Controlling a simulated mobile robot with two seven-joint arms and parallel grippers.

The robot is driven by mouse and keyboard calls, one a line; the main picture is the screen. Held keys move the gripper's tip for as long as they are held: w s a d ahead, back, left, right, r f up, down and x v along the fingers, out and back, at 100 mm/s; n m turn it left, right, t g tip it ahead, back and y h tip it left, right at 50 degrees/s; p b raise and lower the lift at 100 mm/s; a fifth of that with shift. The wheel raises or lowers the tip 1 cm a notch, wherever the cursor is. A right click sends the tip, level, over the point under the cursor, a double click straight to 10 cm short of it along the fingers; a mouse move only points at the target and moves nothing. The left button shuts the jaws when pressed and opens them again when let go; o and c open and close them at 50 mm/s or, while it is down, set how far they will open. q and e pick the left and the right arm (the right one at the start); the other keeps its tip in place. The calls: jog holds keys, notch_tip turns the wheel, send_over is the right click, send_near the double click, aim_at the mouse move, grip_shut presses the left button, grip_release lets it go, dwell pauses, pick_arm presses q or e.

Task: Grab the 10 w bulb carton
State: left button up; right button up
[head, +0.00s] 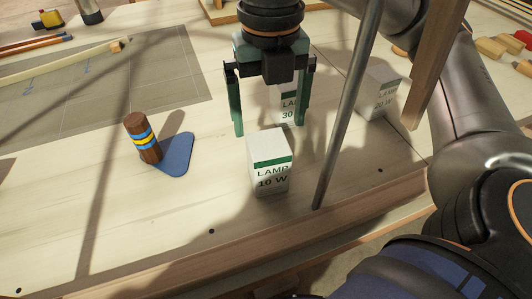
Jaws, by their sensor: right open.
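The 10 W bulb carton (268,178), a white box with a green band and "LAMP 10 W" on it, stands upright near the table's front edge in the head view. My right gripper (270,126) points down with its green fingers spread, just behind and above the 10 W carton. I see nothing held in it. A similar 30 W carton (287,104) shows between the fingers, partly hidden by the gripper. A 20 W carton (378,97) stands farther right, partly behind a rod. My left gripper is not in view.
A grey slanted rod (345,110) rises just right of the 10 W carton. A wooden post (437,65) hangs farther right. A brown banded cylinder (143,138) stands by a blue pad (176,155) at left. The table (150,220) is clear at front left.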

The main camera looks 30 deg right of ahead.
aim_at(268, 144)
notch_tip(268, 144, down, 4)
jog(key=shift+r+b, duration=0.1)
jog(key=shift+b, duration=0.35)
jog(key=f, duration=0.1)
jog(key=f+b, duration=0.1)
jog(key=f, duration=0.2)
jog(key=shift+s+a+f, duration=0.1)
jog(key=shift+s+a, duration=0.15)
jog(key=shift+a, duration=0.05)
jog(key=shift+f+b, duration=0.35)
jog(key=shift+f, duration=0.15)
jog(key=shift+c, duration=0.2)
jog(key=c, duration=1.2)
